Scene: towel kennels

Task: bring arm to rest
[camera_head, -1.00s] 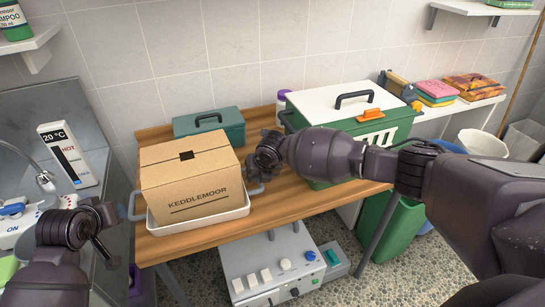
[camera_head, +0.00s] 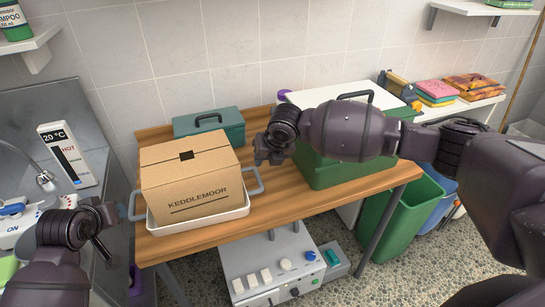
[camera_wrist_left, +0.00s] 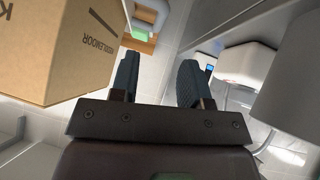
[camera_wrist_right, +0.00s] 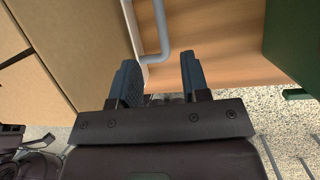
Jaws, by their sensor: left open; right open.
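My right arm reaches in from the right across the green box with a white lid. My right gripper (camera_head: 270,152) is over the wooden table, to the right of the cardboard box (camera_head: 175,182). In the right wrist view its two fingers (camera_wrist_right: 158,80) are apart with nothing between them. My left gripper (camera_head: 108,232) is at the left, beside the table's left edge. In the left wrist view its fingers (camera_wrist_left: 160,80) are apart and empty, with the cardboard box (camera_wrist_left: 60,45) to their left.
The cardboard box sits in a white tray (camera_head: 200,220) with grey handles on the wooden table (camera_head: 290,205). A teal case (camera_head: 225,136) stands behind it. The green box (camera_head: 330,172) stands at the right. A green bin (camera_head: 400,220) and a grey machine (camera_head: 270,265) are lower down.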

